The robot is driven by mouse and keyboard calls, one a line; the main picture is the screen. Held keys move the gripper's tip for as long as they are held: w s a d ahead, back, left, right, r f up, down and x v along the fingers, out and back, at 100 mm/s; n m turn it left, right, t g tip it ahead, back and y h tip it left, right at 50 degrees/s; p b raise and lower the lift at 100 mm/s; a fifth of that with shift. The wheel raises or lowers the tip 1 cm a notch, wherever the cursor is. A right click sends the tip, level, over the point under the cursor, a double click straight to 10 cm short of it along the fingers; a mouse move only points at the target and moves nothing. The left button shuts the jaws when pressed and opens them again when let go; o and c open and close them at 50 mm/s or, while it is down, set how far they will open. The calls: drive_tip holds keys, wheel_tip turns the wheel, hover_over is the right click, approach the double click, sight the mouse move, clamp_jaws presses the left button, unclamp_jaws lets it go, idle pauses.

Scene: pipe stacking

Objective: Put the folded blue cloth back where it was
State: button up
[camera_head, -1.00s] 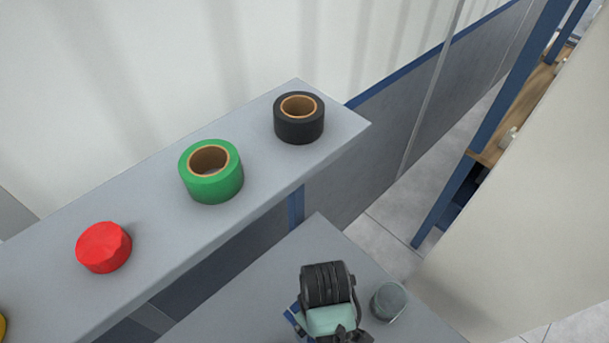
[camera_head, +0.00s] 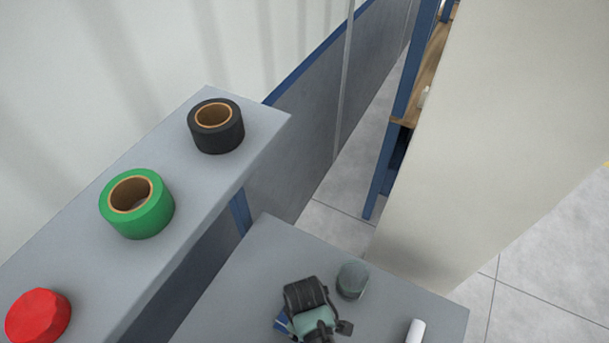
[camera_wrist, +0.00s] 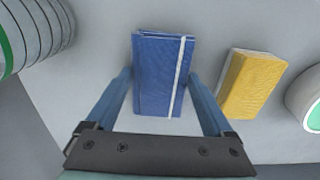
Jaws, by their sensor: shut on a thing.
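The folded blue cloth (camera_wrist: 160,75) is upright in the wrist view, a flat dark-blue block with a pale band along its right side. My gripper (camera_wrist: 161,88) has one blue finger on each side of it, close against its edges. The gripper is shut on it. In the head view my gripper (camera_head: 310,318) is low over the grey table top, and a small blue patch shows at its left side. From there most of the cloth is hidden behind the gripper. I cannot tell whether the cloth touches the surface.
A greyish jar (camera_head: 352,281) and a white cylinder (camera_head: 415,331) stand on the grey table (camera_head: 268,245). A raised grey shelf holds black tape (camera_head: 216,133), green tape (camera_head: 140,212) and a red disc (camera_head: 38,316). In the wrist view a yellow block (camera_wrist: 250,84) lies right of the cloth.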

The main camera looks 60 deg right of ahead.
drive_tip(key=o, duration=0.9)
drive_tip(key=shift+f, duration=0.1)
wheel_tip(320, 180, up, 12)
drive_tip(key=shift+r, duration=0.2)
idle(0.4)
